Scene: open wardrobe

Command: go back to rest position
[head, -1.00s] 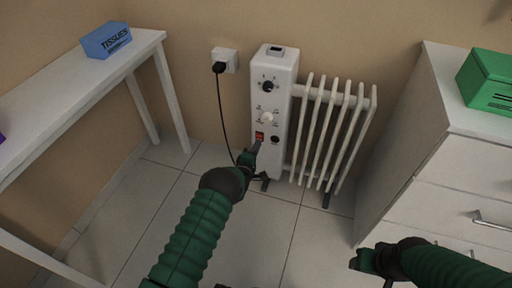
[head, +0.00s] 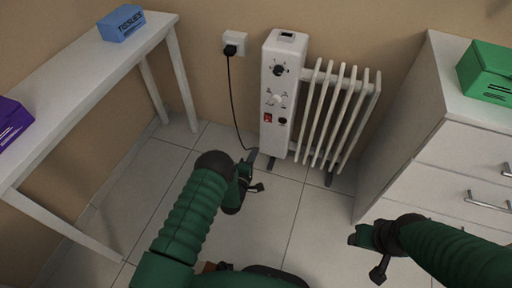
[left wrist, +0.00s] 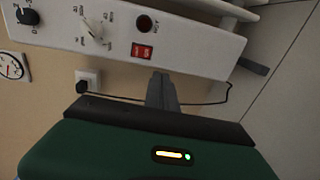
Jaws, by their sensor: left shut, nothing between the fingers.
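My left gripper (head: 251,157) is shut and empty, in front of the lower part of the white radiator's control panel (head: 280,85). In the left wrist view its closed fingers (left wrist: 162,92) point toward the panel, below the red switch (left wrist: 142,52). The fingers look apart from the switch. In the head view the red switch (head: 268,118) shows above and right of the fingertips. My right gripper (head: 358,238) is at the lower right, in front of the drawer unit; its fingers are too small to tell open or shut.
A white table (head: 95,75) at the left holds a blue tissue box (head: 121,23) and a purple box (head: 12,122). A white drawer unit (head: 455,165) with a green box (head: 487,72) stands at the right. A black cord (head: 233,105) runs from the wall socket (head: 236,42). Tiled floor lies between.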

